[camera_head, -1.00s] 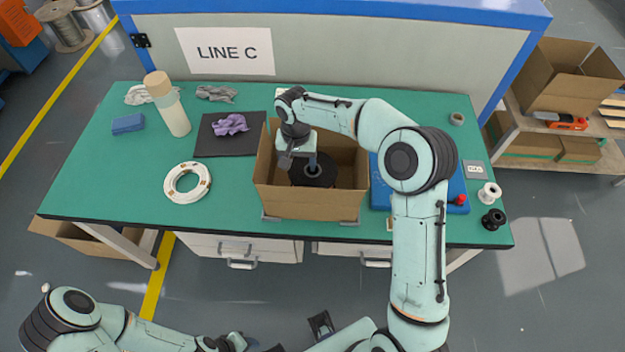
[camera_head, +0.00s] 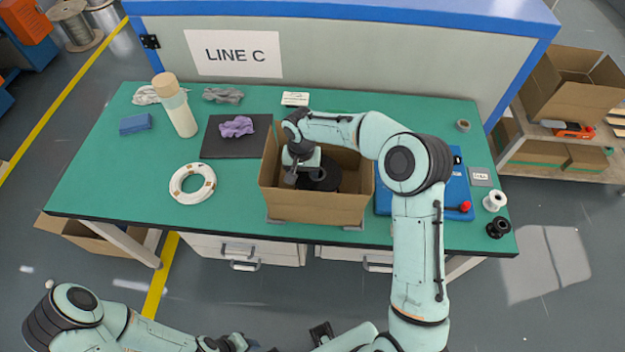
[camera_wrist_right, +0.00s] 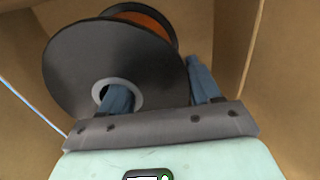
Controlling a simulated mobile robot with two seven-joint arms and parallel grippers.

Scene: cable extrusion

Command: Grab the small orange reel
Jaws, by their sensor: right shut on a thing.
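The reel (camera_wrist_right: 115,65) has black flanges, a pale hub ring and an orange winding showing between the flanges in the right wrist view. It is inside the open cardboard box (camera_head: 315,208) on the green table; in the head view only part of its black flange (camera_head: 324,177) shows. My right gripper (camera_wrist_right: 160,90) is shut on the reel, one finger in the hub hole and the other outside the flange's edge. In the head view this gripper (camera_head: 302,174) is down inside the box. My left arm (camera_head: 150,330) is at the bottom left; its fingers are not clear.
The box walls stand close around my right gripper. A blue case (camera_head: 457,190) is right of the box, with a white spool (camera_head: 495,200) and a black spool (camera_head: 498,228) beyond. A white coil (camera_head: 192,183), dark mat (camera_head: 220,148) and bottle (camera_head: 178,110) are left.

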